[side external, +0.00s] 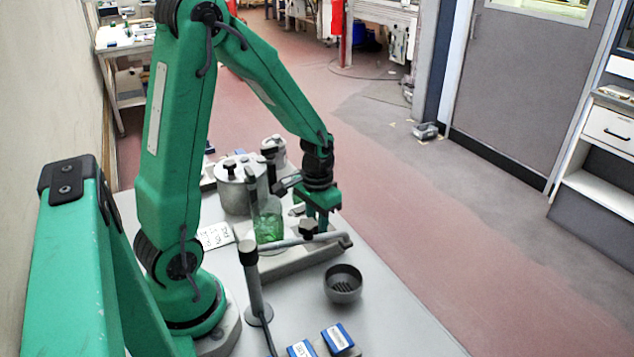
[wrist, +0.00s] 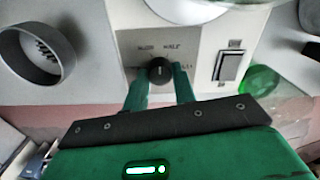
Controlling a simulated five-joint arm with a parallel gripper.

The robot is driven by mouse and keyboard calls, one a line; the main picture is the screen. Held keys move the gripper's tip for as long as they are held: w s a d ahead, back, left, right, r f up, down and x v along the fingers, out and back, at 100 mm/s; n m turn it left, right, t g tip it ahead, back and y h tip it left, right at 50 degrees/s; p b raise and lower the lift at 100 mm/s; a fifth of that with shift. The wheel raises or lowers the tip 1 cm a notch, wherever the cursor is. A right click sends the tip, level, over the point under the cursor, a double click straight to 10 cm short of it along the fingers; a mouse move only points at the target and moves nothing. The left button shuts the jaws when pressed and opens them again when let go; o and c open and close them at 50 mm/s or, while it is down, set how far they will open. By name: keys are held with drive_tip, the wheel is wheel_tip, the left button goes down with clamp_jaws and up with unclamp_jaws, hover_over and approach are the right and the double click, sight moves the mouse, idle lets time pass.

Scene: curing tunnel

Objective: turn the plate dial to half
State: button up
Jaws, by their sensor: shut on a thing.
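The plate dial (wrist: 160,70) is a small dark round knob with a pale mark, on a light panel in the wrist view. Its mark points roughly toward the top of that picture. Small printed labels (wrist: 160,48) stand around it, too blurred to read surely. My gripper (wrist: 160,88) is shut on the dial, one green finger at each side. In the side external view my gripper (side external: 322,222) points down at the plate body (side external: 292,262). A grey bar crosses in front there, and the dial cannot be made out.
A rocker switch (wrist: 230,67) is beside the dial. A glass vessel with green liquid (side external: 268,228) stands close to my gripper, with a metal pot (side external: 236,190) behind.

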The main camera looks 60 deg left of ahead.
drive_tip(key=m, duration=0.5)
drive_tip(key=shift+d+m, duration=0.2)
drive_tip(key=shift+m, duration=0.2)
drive_tip(key=shift+s, duration=0.1)
drive_tip(key=o, duration=1)
drive_tip(key=shift+a+r, duration=0.1)
drive_tip(key=shift+r, duration=0.1)
drive_tip(key=shift+r, duration=3.75)
